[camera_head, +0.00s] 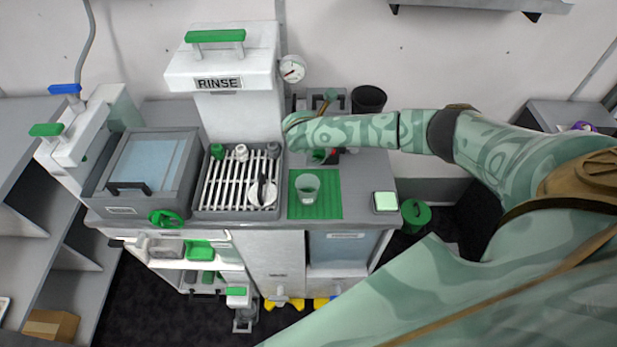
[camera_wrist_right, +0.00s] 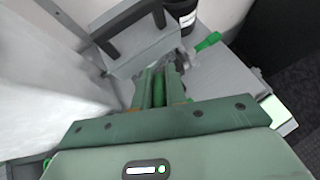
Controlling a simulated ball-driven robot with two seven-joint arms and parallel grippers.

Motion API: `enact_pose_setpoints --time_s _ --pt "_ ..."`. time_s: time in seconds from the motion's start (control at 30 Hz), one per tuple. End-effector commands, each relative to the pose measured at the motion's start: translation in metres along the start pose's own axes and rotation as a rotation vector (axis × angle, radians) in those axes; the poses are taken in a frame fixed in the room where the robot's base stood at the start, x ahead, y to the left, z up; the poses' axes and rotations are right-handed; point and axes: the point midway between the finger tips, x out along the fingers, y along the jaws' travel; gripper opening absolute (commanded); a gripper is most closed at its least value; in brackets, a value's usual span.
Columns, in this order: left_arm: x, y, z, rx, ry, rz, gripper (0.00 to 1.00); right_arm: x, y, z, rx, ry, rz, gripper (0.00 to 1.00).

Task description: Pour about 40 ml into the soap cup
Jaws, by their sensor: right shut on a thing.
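The clear soap cup (camera_head: 307,187) stands upright on a green mat (camera_head: 330,208) on the counter; I cannot read a level in it. My right arm reaches in from the right above the back of the counter, and its hand hides most of what is under it in the head view. In the right wrist view my right gripper (camera_wrist_right: 158,90) is shut on a narrow green thing between its fingers, which I cannot identify. It is close to a grey box with a dark handle (camera_wrist_right: 145,50). My left gripper is not in view.
A slatted drain tray (camera_head: 212,187) with small items lies left of the mat, under the RINSE housing (camera_head: 222,65). A grey device with a pale green screen (camera_head: 385,202) sits at the right edge. A black container (camera_head: 369,99) stands at the back.

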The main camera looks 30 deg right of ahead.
Motion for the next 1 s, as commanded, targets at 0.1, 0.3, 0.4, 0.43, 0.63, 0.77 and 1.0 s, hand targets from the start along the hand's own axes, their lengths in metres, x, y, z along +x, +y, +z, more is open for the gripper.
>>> enact_pose_setpoints --time_s 0.1,0.3,0.4,0.43,0.63,0.77,1.0 --pt "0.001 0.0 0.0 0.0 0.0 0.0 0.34 0.004 0.0 -0.005 -0.002 0.03 -0.002 0.0" --pt "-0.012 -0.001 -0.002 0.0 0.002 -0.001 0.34 0.018 0.0 -0.006 0.01 0.206 0.0 0.0" --pt "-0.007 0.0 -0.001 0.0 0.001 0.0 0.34 0.032 0.0 -0.012 0.013 0.314 0.001 0.0" --pt "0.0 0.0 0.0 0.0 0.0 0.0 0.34 0.038 0.0 -0.018 0.011 0.333 0.0 0.0" --pt "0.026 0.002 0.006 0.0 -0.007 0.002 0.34 0.067 0.0 -0.028 0.022 0.487 -0.002 0.0" --pt "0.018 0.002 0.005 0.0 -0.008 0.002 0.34 0.063 0.0 -0.01 0.018 0.595 -0.001 0.0" --pt "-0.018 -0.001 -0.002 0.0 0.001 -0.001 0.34 0.037 0.001 0.028 0.015 0.635 -0.003 0.0"
